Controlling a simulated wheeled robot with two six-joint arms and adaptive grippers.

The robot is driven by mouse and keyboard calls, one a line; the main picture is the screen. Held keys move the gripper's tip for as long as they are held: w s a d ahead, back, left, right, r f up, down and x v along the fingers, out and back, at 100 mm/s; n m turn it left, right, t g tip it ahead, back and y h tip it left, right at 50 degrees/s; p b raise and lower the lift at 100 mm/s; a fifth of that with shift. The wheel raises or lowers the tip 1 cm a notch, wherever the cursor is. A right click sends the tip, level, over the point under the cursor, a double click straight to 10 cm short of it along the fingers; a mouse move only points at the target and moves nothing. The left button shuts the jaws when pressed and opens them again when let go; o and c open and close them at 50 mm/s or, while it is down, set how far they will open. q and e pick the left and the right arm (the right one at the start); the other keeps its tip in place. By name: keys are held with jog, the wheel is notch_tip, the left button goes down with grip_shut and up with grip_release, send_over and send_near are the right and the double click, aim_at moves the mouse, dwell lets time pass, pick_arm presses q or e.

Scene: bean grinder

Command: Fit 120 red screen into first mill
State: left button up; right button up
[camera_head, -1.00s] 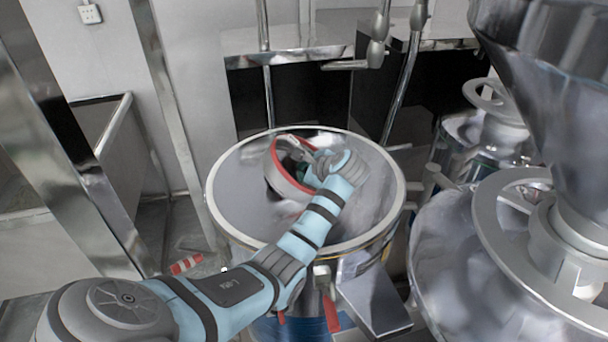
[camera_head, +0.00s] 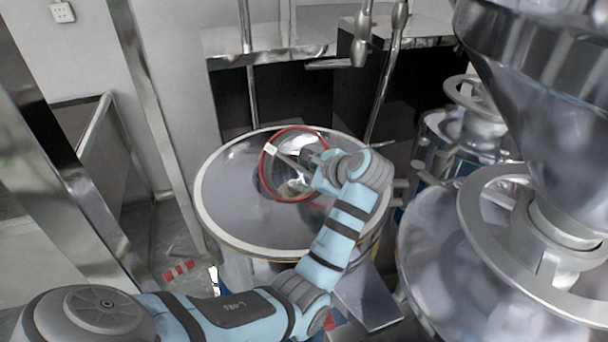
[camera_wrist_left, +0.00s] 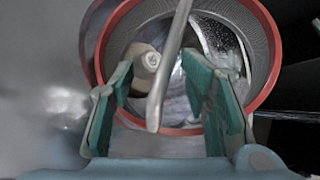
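The red-rimmed screen (camera_head: 263,172) is at the far part of the first mill's round steel top (camera_head: 228,212), rim facing up and toward the head camera. In the left wrist view its red rim (camera_wrist_left: 270,45) circles a perforated inner wall, and a grey bar (camera_wrist_left: 168,75) crosses its opening. A bolt-like metal part shows inside. My left gripper (camera_head: 306,158) is over the screen's opening. In the left wrist view its green-padded fingers (camera_wrist_left: 163,72) stand apart, either side of the bar, with visible gaps. I cannot tell how deep the screen sits. My right gripper is out of view.
A large steel hopper machine (camera_head: 550,90) stands close on the right. A smaller steel vessel (camera_head: 470,130) is behind it. Vertical pipes (camera_head: 385,75) rise behind the mill. A red-and-white piece (camera_head: 179,270) lies on the floor at left.

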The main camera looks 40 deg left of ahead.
pick_arm(q)
jog(key=o, duration=1.2)
jog(key=shift+s+d+r, duration=0.3)
jog(key=shift+s+r, duration=0.1)
jog(key=shift+s, duration=0.05)
jog(key=shift+w+a+f, duration=0.15)
jog(key=shift+w+f, duration=0.05)
jog(key=v, duration=0.7)
jog(key=shift+d+r, duration=0.2)
jog(key=shift+d, duration=0.15)
jog(key=shift+a, duration=0.1)
jog(key=shift+c, duration=0.5)
